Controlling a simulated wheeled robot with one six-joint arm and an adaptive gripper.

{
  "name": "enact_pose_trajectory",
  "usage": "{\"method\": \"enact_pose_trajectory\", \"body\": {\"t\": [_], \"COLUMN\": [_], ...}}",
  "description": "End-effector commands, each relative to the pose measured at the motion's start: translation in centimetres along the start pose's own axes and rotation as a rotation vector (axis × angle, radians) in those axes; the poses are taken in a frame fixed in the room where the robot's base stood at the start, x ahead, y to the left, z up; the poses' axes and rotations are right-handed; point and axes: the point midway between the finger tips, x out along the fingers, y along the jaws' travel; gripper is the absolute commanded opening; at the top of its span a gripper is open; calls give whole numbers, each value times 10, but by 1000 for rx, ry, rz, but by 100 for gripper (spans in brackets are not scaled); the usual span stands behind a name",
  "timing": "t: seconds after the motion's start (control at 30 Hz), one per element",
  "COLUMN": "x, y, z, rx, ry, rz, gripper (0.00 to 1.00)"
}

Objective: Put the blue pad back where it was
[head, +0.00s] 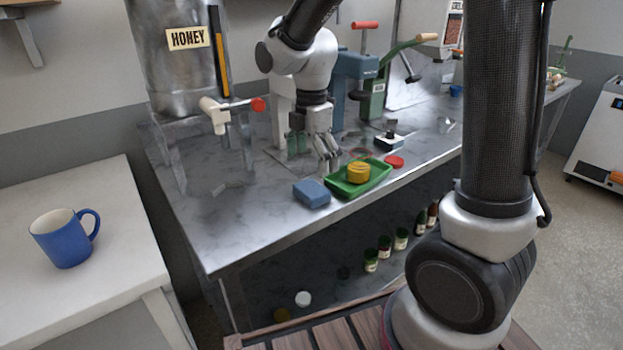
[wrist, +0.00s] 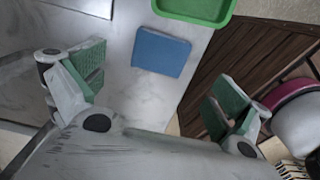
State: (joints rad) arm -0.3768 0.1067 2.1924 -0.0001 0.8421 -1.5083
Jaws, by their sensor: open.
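The blue pad (head: 312,193) lies flat on the metal bench near its front edge, just left of the green tray (head: 374,186). In the wrist view the pad (wrist: 161,52) lies ahead of my open fingers, beside the green tray (wrist: 196,8). My gripper (head: 328,160) is open and empty, pointing down above the bench, behind the pad and tray in the head view. In the wrist view its green-padded fingers (wrist: 158,92) are spread wide, with nothing between them.
A yellow round item (head: 358,173) sits in the green tray. A red disc (head: 394,162) lies to its right. A honey tank (head: 176,60) with a tap stands at the back left. A blue mug (head: 64,238) stands on the white side table. The bench left of the pad is clear.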

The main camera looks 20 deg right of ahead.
Motion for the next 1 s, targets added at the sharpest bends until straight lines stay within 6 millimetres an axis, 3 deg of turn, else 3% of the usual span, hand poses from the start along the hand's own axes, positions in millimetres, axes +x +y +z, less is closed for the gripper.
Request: {"method": "enact_pose_trajectory", "body": {"t": [0.2, 0.47, 0.57, 0.67, 0.8, 1.0], "x": [-39, -52, -62, -82, -108, -115], "y": [1, -1, -13, -44, -110, -191], "z": [0, 1, 10, 30, 60, 80], "rx": [0, 9, 110, 363, 879, 1531], "ry": [0, 0, 2, 13, 61, 173], "rz": [2, 1, 25, 78, 182, 300], "gripper": [99, 99, 99, 99, 99, 99]}}
